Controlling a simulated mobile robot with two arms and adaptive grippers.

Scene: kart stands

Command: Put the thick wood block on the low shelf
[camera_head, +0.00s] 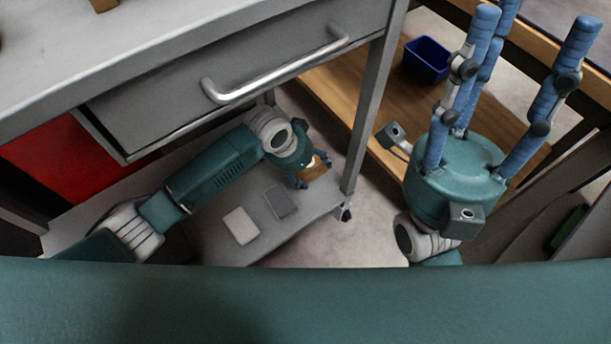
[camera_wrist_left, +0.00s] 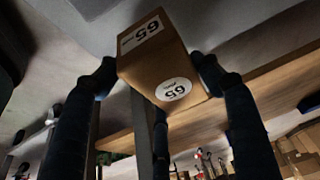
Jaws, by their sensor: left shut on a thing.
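My left gripper (camera_head: 313,172) is shut on a brown wood block, which shows small between its blue fingers (camera_head: 315,166) at the right end of the grey low shelf (camera_head: 308,208). In the left wrist view the block (camera_wrist_left: 160,62) is large, with white "65" labels on two faces and fingers on both sides. I cannot tell whether the block touches the shelf. My right gripper (camera_head: 512,85) is open and empty, with its blue fingers pointing up at the right of the head view.
A pale flat item (camera_head: 240,226) and a dark grey one (camera_head: 281,201) lie on the low shelf. Above it are a drawer with a metal handle (camera_head: 275,78) and a grey top (camera_head: 180,40). A kart leg (camera_head: 368,110) stands right of my left gripper. A blue bin (camera_head: 427,58) sits on a wooden shelf.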

